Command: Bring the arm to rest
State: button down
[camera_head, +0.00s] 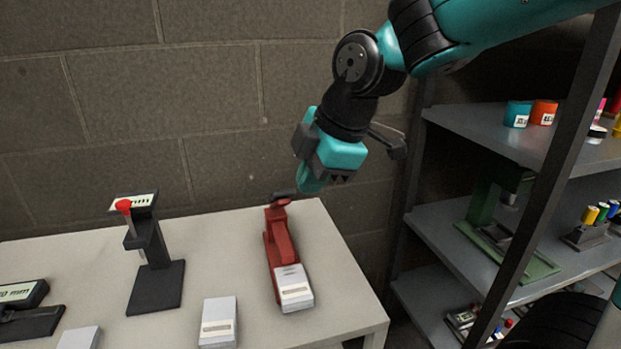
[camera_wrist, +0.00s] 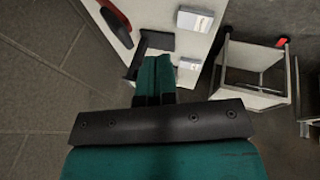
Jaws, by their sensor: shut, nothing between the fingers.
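My arm reaches in from the upper right in the head view, bent downward at a dark joint. My teal and black gripper (camera_head: 312,186) is above the back right part of the white table (camera_head: 240,262), over the rear end of a red tool (camera_head: 277,240). In the wrist view the teal fingers of my gripper (camera_wrist: 154,62) are together, with nothing seen between them. The gap between my gripper and the red tool's dark handle is small in the head view; I cannot tell the true distance.
A black stand with a red knob (camera_head: 150,258) and white boxes (camera_head: 218,322) are on the table. A grey shelf rack (camera_head: 470,220) stands close on the right, holding cups (camera_head: 518,114) and a green press (camera_head: 500,220). A block wall (camera_head: 200,100) is behind.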

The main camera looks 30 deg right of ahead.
dwell(0.3)
jog(key=s+a+f+m+g, duration=0.2)
jog(key=s+m, duration=0.3)
jog(key=s, duration=0.3)
jog(key=s+a+f+m+g+y, duration=0.1)
jog(key=s+a+m+g, duration=0.1)
jog(key=s+m, duration=0.3)
jog(key=s+a, duration=0.1)
jog(key=s, duration=0.2)
jog(key=shift+a+f, duration=0.4)
